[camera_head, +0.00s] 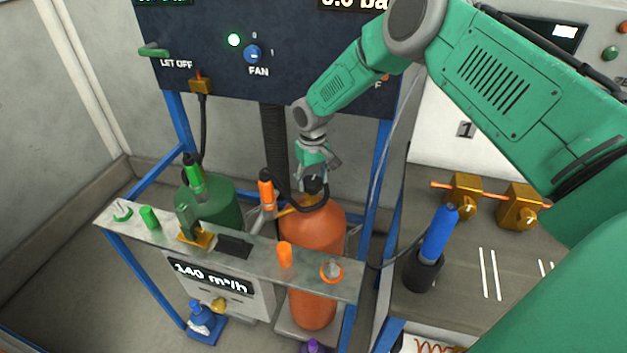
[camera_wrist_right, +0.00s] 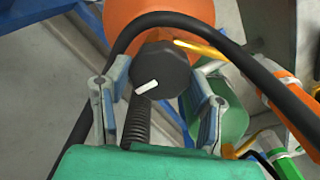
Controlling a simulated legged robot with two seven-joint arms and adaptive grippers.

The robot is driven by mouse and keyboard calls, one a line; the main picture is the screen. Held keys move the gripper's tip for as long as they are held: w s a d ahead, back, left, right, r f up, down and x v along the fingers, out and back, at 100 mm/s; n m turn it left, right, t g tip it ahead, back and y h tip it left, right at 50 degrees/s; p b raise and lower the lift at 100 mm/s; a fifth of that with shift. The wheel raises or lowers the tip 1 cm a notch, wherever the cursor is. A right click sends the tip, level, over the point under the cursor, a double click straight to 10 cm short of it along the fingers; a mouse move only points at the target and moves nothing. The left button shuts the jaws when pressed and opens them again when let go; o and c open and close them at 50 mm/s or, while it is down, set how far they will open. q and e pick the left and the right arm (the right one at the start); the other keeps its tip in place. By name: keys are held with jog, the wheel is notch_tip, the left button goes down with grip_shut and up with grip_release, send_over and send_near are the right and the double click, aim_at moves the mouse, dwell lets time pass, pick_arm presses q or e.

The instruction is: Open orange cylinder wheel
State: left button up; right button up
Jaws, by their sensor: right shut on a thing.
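The orange cylinder (camera_head: 312,228) stands behind the grey rail in the head view. Its dark wheel (camera_head: 314,187) is on top. In the right wrist view the wheel (camera_wrist_right: 160,72) is black and faceted, with a white mark on its face, and the orange cylinder (camera_wrist_right: 150,14) shows beyond it. My right gripper (camera_head: 315,174) reaches down onto the wheel from above. In the wrist view its two fingers (camera_wrist_right: 162,92) are on either side of the wheel, shut on it. My left gripper is not in view.
A black hose (camera_wrist_right: 240,65) curves close around the wheel and fingers. An orange-handled tool (camera_head: 266,190) stands left of the cylinder. A green cylinder (camera_head: 226,200) is farther left. The grey rail (camera_head: 345,290) crosses in front, and a blue frame post (camera_head: 377,165) stands right.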

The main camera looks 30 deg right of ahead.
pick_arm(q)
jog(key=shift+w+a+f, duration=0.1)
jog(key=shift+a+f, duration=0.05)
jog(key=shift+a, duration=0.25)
pick_arm(e)
jog(key=shift+s+a+f, duration=0.1)
jog(key=shift+a+f, duration=0.1)
jog(key=shift+f, duration=0.05)
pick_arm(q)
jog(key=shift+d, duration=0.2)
pick_arm(e)
jog(key=shift+d, duration=0.15)
jog(key=shift+s+d+f+n, duration=0.1)
jog(key=shift+n, duration=0.2)
jog(key=n+b, duration=0.1)
jog(key=n, duration=0.2)
jog(key=shift+a, duration=0.2)
jog(key=n+b, duration=0.1)
jog(key=n, duration=0.3)
jog(key=shift+d+n, duration=0.1)
jog(key=shift+n, duration=0.2)
jog(key=n+b, duration=0.1)
jog(key=n, duration=0.4)
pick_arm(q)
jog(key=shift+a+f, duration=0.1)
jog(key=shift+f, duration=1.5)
pick_arm(e)
jog(key=shift+n, duration=2.3)
